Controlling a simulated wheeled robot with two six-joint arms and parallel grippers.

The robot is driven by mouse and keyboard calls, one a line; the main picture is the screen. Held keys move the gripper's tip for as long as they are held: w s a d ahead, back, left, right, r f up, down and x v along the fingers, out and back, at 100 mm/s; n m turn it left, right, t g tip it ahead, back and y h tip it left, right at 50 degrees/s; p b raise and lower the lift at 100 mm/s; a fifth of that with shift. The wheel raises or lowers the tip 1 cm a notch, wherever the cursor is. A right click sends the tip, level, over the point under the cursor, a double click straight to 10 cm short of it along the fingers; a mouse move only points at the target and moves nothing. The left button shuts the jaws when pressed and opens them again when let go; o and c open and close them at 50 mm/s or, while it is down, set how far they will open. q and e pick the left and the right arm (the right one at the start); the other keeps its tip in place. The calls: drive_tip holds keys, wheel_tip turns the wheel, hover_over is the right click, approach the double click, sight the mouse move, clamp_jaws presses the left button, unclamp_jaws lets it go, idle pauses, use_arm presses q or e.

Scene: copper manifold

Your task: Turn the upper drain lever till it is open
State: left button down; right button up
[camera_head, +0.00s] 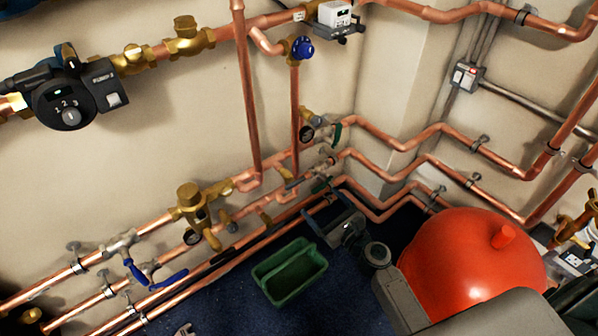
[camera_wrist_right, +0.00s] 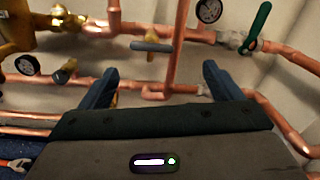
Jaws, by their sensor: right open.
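In the right wrist view, a grey-blue lever (camera_wrist_right: 150,46) on a small brass valve lies roughly level, just beyond and above the gap between my fingers; I take it for the upper drain lever. In the head view, its small brass valve (camera_head: 284,173) is by the copper pipes near the wall corner, and the lever is too small to read clearly. My right gripper (camera_head: 314,200) is open and empty, below and to the right of that valve. It also shows in the right wrist view (camera_wrist_right: 160,72), apart from the lever. A lower brass fitting is partly hidden behind the left finger.
A green lever (camera_wrist_right: 257,25) and round gauges (camera_wrist_right: 209,9) sit close by on the upper pipe. A vertical copper pipe (camera_wrist_right: 180,45) runs right of the grey-blue lever. A green bin (camera_head: 289,275) and red tank (camera_head: 470,258) stand below.

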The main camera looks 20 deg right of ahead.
sight(297, 185)
drive_tip(key=shift+m+y, duration=0.5)
drive_tip(key=shift+m, duration=0.4)
drive_tip(key=x, duration=0.3)
drive_tip(key=p+x, duration=0.1)
drive_tip(key=x, duration=0.3)
drive_tip(key=f+x, duration=0.1)
drive_tip(key=x, duration=0.2)
drive_tip(key=shift+a, duration=0.35)
use_arm(q)
drive_tip(key=s+g, duration=0.1)
drive_tip(key=s, duration=0.1)
drive_tip(key=s+g, duration=0.1)
drive_tip(key=shift+s+a+f+g, duration=0.3)
drive_tip(key=shift+a+f, duration=0.05)
use_arm(e)
drive_tip(key=c, duration=1)
